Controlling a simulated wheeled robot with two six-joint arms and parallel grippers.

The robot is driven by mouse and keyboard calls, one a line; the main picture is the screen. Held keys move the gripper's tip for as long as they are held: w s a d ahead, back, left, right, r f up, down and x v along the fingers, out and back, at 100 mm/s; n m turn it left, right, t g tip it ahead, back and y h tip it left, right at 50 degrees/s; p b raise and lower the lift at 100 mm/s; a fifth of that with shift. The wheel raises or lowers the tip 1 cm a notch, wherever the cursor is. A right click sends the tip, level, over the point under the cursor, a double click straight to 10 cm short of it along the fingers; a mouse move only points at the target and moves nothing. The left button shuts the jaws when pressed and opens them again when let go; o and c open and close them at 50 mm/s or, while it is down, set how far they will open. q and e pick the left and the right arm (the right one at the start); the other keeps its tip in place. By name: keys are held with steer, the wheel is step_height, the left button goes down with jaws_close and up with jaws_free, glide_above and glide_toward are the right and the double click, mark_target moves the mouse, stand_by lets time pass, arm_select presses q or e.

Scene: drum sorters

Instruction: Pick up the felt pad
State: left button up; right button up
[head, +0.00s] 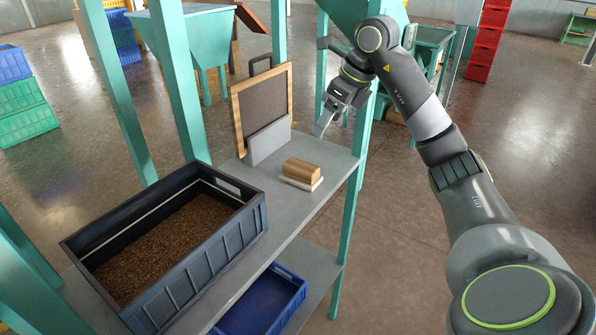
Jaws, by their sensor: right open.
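A thin off-white pad (302,184), which looks like the felt pad, lies on the grey shelf top (318,215). A brown wooden block (303,169) rests on the pad, so only the pad's edges show. My right gripper (325,122) is open and empty. It is above the shelf's far right corner, beyond the block and apart from it, with its fingers pointing down. My left gripper is not in view.
A wood-framed mesh screen (264,98) stands upright behind a light grey slab (270,140), left of the block. A dark crate (205,262) of brown grain fills the near left. Teal posts (181,85) flank the shelf. A blue bin (283,292) sits on the lower shelf.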

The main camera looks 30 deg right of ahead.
steer(key=b, duration=0.8)
glide_toward(302, 166)
steer(key=x, duration=0.4)
steer(key=shift+s+d+f, duration=0.15)
steer(key=shift+d+f, duration=0.15)
steer(key=shift+d, duration=0.05)
steer(key=shift+w+a+f, duration=0.1)
steer(key=shift+w+f, duration=0.15)
steer(key=shift+f, duration=0.2)
steer(key=shift+w+a+f+p, duration=0.15)
steer(key=shift+p, duration=0.2)
steer(key=x, duration=0.1)
steer(key=p+x, duration=0.1)
steer(key=x, duration=0.2)
steer(key=shift+w+a, duration=0.3)
steer(key=shift+f, duration=0.2)
steer(key=shift+f, duration=0.2)
steer(key=shift+c, duration=0.4)
